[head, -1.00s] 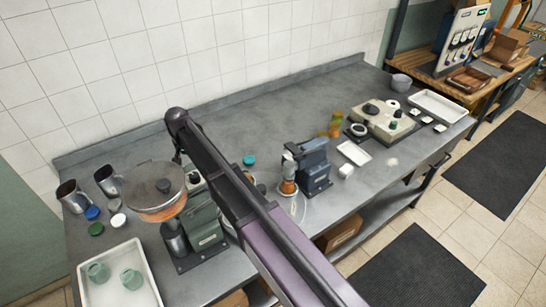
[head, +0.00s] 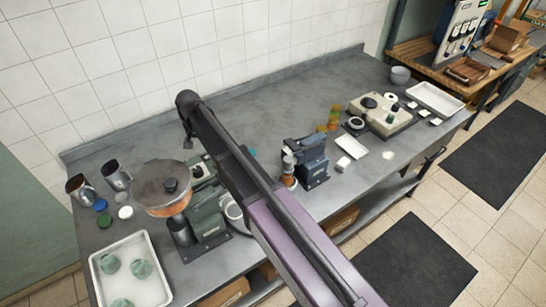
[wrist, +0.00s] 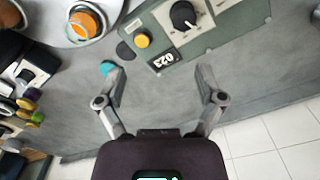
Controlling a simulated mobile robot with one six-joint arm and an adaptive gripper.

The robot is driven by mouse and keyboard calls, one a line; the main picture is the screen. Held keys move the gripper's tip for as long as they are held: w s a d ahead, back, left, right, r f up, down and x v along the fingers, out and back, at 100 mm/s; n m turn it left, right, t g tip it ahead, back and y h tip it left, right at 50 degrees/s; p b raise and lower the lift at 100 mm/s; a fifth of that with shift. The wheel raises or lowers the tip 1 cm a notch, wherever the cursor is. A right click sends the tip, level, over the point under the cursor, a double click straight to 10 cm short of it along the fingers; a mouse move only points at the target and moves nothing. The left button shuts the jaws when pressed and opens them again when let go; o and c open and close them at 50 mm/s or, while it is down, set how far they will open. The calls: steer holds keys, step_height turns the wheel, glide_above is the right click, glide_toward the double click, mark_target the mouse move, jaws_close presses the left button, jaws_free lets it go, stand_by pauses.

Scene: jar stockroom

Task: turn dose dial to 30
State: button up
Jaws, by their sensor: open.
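The dose dial, a round black knob (wrist: 183,15) with a white pointer mark, sits on a pale plate on the grey-green dosing machine (wrist: 222,32) at the top of the wrist view.
A white tray with green glass jars (head: 95,270) is at the left front. Metal jugs (head: 80,189) and coloured lids (head: 102,206) stand behind it. A blue-grey machine (head: 312,163) is right of my arm. The rear middle of the bench is clear.

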steer(key=s+d, duration=0.3)
steer(key=d, duration=0.9)
steer(key=s+d, duration=0.3)
steer(key=d, duration=1)
steer(key=shift+s+d+f+b, duration=0.25)
steer(key=shift+d+f+b, duration=0.05)
steer(key=shift+f+b, duration=0.15)
steer(key=s+d+f+b, duration=0.2)
steer(key=s+d, duration=0.3)
steer(key=d, duration=0.2)
steer(key=s+d+f+b, duration=0.3)
steer(key=s+d, duration=0.2)
steer(key=d, duration=0.2)
steer(key=shift+s+f+b, duration=0.15)
steer(key=shift+f+b, duration=0.15)
